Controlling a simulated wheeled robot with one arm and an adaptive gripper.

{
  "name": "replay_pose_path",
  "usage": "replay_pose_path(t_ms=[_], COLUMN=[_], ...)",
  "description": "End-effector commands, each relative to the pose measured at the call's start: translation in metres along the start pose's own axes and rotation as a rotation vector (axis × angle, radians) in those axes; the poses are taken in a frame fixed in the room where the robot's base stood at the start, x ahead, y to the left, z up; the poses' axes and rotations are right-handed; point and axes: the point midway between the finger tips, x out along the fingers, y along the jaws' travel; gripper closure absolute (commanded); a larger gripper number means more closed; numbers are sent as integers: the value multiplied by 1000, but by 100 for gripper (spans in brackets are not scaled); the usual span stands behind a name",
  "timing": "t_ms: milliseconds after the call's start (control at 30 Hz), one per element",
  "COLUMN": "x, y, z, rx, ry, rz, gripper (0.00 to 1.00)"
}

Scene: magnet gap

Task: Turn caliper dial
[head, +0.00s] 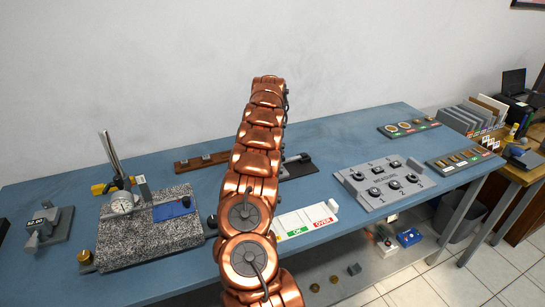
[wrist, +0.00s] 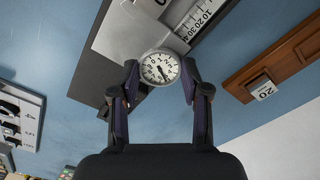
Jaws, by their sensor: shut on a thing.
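The caliper dial (wrist: 160,67) is a round white face with black numbers and a dark needle pointing down and right in the wrist view. My gripper (wrist: 160,76) has one finger on each side of the dial and is shut on its rim. The caliper's scale (wrist: 198,16) with printed numbers runs up and right behind the dial. In the head view my copper arm hides the gripper and the dial. Part of a dark base (head: 300,170) with a grey piece on it shows right of the arm.
A wooden rack (wrist: 290,62) with a tag reading 20 lies to the right in the wrist view. In the head view, a granite block (head: 140,258) with a dial gauge (head: 122,202) stands left. A grey plate (head: 350,190) with several dark pieces lies right. A tray marked OVER (head: 322,222) lies near the front edge.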

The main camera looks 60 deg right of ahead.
Motion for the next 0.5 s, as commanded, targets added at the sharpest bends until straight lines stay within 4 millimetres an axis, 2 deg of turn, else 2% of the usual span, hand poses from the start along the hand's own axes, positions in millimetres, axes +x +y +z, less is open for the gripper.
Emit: replay_pose_path(t_ms=[267, 300, 500], x=[1, 1, 1], y=[0, 0, 0], z=[0, 0, 0], rx=[1, 1, 1], ry=[-2, -2, -1], rz=[1, 1, 1], gripper=[88, 53, 32])
